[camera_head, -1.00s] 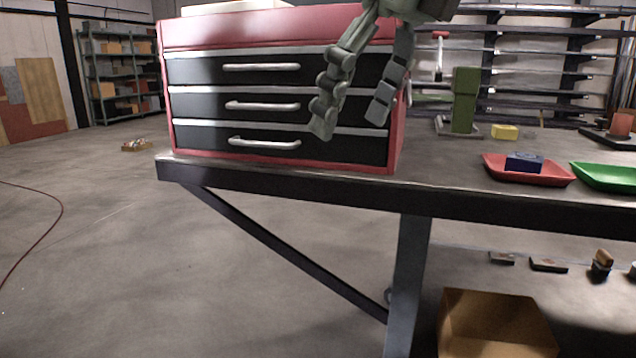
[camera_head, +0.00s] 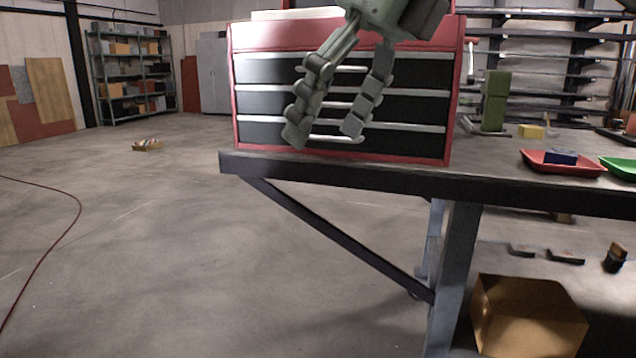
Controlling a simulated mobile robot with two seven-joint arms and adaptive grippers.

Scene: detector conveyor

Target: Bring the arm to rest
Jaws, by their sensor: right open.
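My right gripper (camera_head: 325,138) comes in from the top, fingers pointing down and spread apart. It is open, with nothing between the fingers. It hangs in front of the red toolbox (camera_head: 233,95), hiding parts of its black drawers and silver handles. All three drawers look shut. I cannot tell how far the gripper is from the drawer fronts. My left gripper is not in view.
The toolbox stands on a dark workbench (camera_head: 330,172). A red tray (camera_head: 535,166) holds a blue box (camera_head: 561,156); a green tray (camera_head: 620,170) is at right. A cardboard box (camera_head: 528,318) sits below the bench. Open floor lies left, with a red cable (camera_head: 68,235).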

